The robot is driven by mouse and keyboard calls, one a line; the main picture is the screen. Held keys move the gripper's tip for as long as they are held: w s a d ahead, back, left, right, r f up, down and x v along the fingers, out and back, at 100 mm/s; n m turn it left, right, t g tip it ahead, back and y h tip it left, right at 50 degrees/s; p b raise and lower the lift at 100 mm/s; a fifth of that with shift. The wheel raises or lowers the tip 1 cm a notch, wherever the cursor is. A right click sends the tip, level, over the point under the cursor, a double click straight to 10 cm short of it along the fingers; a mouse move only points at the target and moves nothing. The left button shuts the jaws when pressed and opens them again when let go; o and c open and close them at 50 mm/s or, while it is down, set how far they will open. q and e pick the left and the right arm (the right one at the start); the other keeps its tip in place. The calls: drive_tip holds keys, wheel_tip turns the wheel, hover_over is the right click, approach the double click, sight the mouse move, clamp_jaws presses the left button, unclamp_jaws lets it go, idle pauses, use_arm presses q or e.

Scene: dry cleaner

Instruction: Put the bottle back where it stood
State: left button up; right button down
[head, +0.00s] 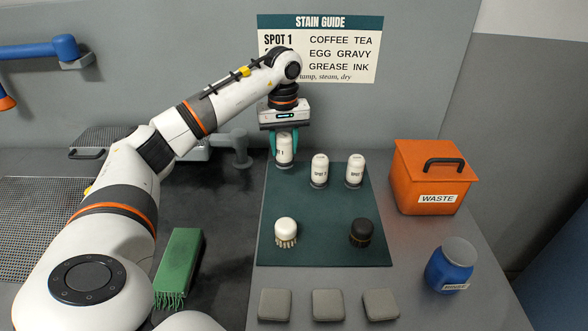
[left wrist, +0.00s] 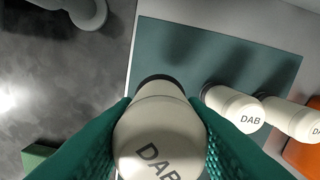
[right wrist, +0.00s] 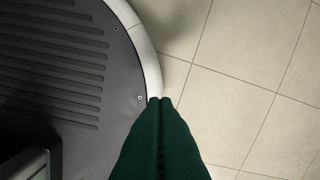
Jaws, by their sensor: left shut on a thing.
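My left gripper (head: 284,141) is shut on a white bottle (head: 285,151) at the back left corner of the dark green mat (head: 300,205). The bottle is upright, and "DAB" shows on its top in the left wrist view (left wrist: 150,140). I cannot tell whether its foot touches the mat. Two similar white bottles, a middle one (head: 320,169) and a right one (head: 355,169), stand in a row to its right. My right gripper (right wrist: 159,99) is shut and empty over the floor, away from the counter.
A white-topped brush (head: 286,229) and a dark brush (head: 361,233) stand on the mat's front part. An orange waste box (head: 432,180) and a blue jar (head: 450,265) are at right. Grey pads (head: 328,304) lie in front.

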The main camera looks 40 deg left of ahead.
sight(284, 164)
use_arm(q)
drive_tip(key=shift+s+f, duration=0.2)
drive_tip(key=shift+f, duration=0.5)
drive_tip(key=shift+w+f, duration=0.1)
drive_tip(key=shift+f, duration=0.6)
wheel_tip(284, 164, down, 4)
drive_tip(key=shift+r+p, duration=0.25)
drive_tip(key=shift+p, duration=0.1)
drive_tip(key=shift+f, duration=0.1)
drive_tip(key=o, duration=1)
use_arm(e)
drive_tip(key=shift+w+a+r, duration=0.2)
drive_tip(key=shift+w+r, duration=0.2)
